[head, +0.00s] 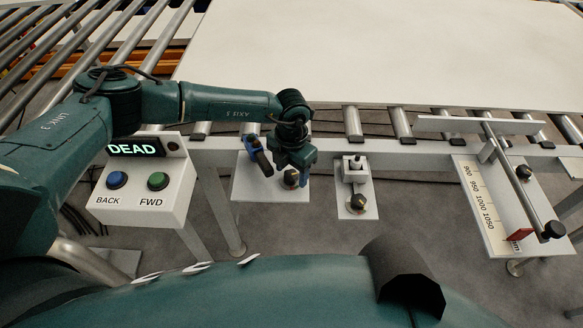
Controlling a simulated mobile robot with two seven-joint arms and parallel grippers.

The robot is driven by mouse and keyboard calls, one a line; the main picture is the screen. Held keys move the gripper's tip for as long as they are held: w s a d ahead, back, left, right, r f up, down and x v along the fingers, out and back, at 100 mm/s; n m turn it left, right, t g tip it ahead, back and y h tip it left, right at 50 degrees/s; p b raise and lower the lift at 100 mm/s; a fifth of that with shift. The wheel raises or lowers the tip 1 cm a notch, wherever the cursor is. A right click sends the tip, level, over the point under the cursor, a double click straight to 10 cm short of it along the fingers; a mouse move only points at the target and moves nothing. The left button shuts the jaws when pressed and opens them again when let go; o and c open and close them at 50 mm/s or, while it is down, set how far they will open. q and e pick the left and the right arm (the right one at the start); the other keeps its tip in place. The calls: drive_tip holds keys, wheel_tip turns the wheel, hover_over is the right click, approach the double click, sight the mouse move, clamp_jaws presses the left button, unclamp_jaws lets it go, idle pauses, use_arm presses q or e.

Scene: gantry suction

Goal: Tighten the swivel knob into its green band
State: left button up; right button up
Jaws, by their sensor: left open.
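My left gripper (296,168) comes in from the left and points down over the left small plate (268,192), with its jaws open. A dark round knob (291,178) sits on that plate right at the fingertips, partly covered by the gripper. I cannot tell whether the jaws are around it or only above it. A second dark knob (358,202) stands on the middle plate (369,186). No label shows which one is the swivel knob, and I cannot make out a green band on either. My right gripper is not in view.
A control box (146,192) reads DEAD, with blue BACK and green FWD buttons. A scale plate (492,212) with a rod and knobs is at right. A white panel (380,50) lies on rollers behind.

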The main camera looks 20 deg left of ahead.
use_arm(q)
drive_tip(key=c, duration=1)
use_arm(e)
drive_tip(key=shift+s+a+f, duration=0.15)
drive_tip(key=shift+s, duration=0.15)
use_arm(q)
drive_tip(key=shift+f+m, duration=0.1)
drive_tip(key=shift+m, duration=0.2)
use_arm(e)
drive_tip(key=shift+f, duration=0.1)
use_arm(q)
drive_tip(key=shift+m+b, duration=0.8)
drive_tip(key=shift+b, duration=0.1)
drive_tip(key=m+b, duration=0.2)
drive_tip(key=m, duration=0.1)
drive_tip(key=shift+m, duration=0.3)
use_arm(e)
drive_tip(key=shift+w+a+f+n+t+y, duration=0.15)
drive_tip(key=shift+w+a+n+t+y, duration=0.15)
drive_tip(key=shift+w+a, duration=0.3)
use_arm(q)
drive_tip(key=shift+m+b, duration=0.3)
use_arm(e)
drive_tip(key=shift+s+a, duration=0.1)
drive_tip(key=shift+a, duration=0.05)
